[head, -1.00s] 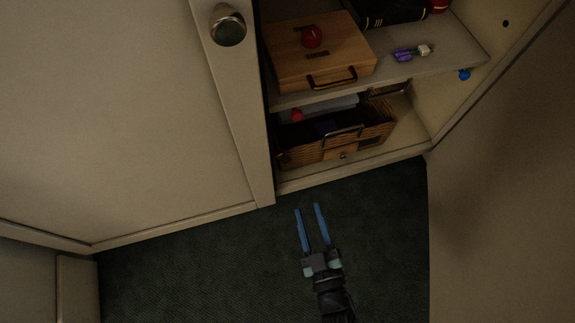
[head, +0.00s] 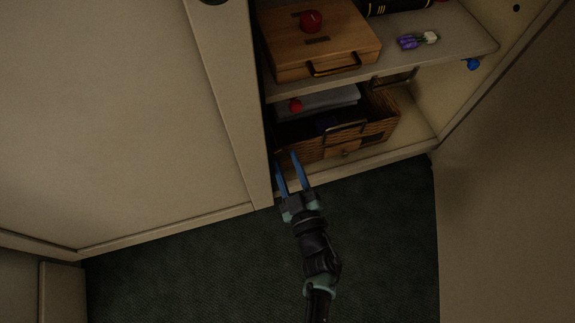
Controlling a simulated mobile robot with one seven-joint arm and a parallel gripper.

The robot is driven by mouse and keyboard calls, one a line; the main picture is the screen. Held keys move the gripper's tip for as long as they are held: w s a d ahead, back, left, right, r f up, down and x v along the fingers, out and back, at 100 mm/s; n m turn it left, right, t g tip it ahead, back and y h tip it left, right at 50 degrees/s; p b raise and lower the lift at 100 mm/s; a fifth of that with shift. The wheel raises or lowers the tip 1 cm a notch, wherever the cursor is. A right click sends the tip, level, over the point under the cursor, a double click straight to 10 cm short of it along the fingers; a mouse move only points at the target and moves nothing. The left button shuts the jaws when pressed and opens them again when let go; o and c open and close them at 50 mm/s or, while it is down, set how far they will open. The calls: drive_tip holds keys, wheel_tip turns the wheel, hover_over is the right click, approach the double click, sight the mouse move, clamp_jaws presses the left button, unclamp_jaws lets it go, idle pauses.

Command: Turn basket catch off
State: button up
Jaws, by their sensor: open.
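A brown wicker basket (head: 378,131) sits on the cupboard's lower shelf, with a dark handle on its front. A small catch-like fitting (head: 345,153) shows low on the basket's front; its setting is too small to tell. White cloth-like and dark items lie in the basket, with a small red thing (head: 296,105) at its left. My gripper (head: 287,166) is open and empty, its blue fingers pointing at the lower shelf's left front edge. The fingertips overlap the basket's left end in view; I cannot tell whether they touch it.
A wooden case (head: 345,46) with a red ball-like thing (head: 311,21) stands on the upper shelf (head: 440,62), beside a small purple-and-white item (head: 418,40). A door panel (head: 120,110) closes off the left. The dark green floor (head: 200,270) is clear.

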clamp_jaws()
idle(0.5)
drive_tip(key=n, duration=0.2)
drive_tip(key=shift+w+d+r+n, duration=0.15)
drive_tip(key=shift+d+r+n, duration=0.1)
drive_tip(key=shift+d+n, duration=0.15)
drive_tip(key=shift+w+d+r+n, duration=0.15)
drive_tip(key=shift+r+n, duration=0.25)
drive_tip(key=shift+n, duration=1.25)
drive_tip(key=shift+s+d+r+n, duration=0.15)
drive_tip(key=shift+r+n, duration=0.25)
drive_tip(key=shift+n, duration=1.3)
drive_tip(key=shift+w+d+r+n, duration=0.15)
drive_tip(key=shift+d+r+n, duration=0.2)
drive_tip(key=shift+n, duration=1.3)
drive_tip(key=shift+a+r, duration=0.1)
